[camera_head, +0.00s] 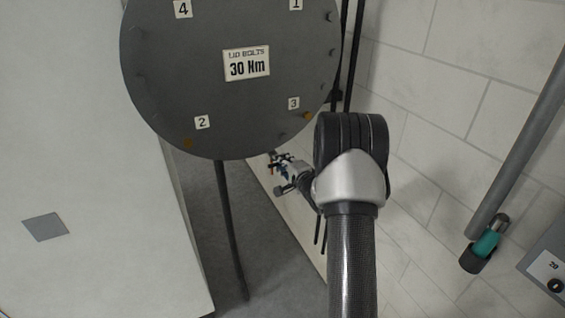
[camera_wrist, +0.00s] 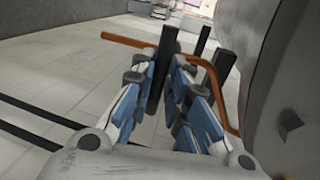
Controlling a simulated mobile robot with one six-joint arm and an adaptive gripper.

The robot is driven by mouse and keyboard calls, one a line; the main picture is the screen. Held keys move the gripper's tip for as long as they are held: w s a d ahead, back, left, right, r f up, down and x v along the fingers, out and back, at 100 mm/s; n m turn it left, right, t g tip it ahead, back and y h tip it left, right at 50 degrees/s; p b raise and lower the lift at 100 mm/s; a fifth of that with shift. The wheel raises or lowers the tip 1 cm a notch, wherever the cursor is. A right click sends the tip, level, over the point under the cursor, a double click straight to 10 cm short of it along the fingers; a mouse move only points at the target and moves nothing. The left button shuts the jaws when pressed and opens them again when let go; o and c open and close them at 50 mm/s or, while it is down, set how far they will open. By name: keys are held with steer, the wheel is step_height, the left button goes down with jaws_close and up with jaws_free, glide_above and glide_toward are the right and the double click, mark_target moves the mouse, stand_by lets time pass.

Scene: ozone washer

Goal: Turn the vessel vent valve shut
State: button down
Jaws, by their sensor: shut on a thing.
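My gripper (camera_head: 279,168) is low beneath the round grey vessel lid (camera_head: 190,75), partly hidden by my arm. In the wrist view its blue-sided fingers (camera_wrist: 165,72) are closed in around a dark upright bar (camera_wrist: 168,42). An orange-brown pipe (camera_wrist: 127,40) runs across just beyond the fingertips and bends down on the right. The valve body is not clearly visible.
The grey vessel wall (camera_wrist: 275,75) stands close on the right in the wrist view. Dark posts (camera_wrist: 223,66) rise near the fingers. In the head view, a white cabinet (camera_head: 80,200) stands left and a tiled wall (camera_head: 430,100) right.

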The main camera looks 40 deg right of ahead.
steer(key=shift+s+f, duration=0.2)
steer(key=shift+f, duration=0.35)
steer(key=c, duration=1.7)
jaws_free()
steer(key=shift+r, duration=0.1)
steer(key=shift+o, duration=0.2)
steer(key=shift+w+r, duration=0.1)
steer(key=shift+r, duration=0.15)
steer(key=v, duration=1.2)
steer(key=shift+w, duration=0.1)
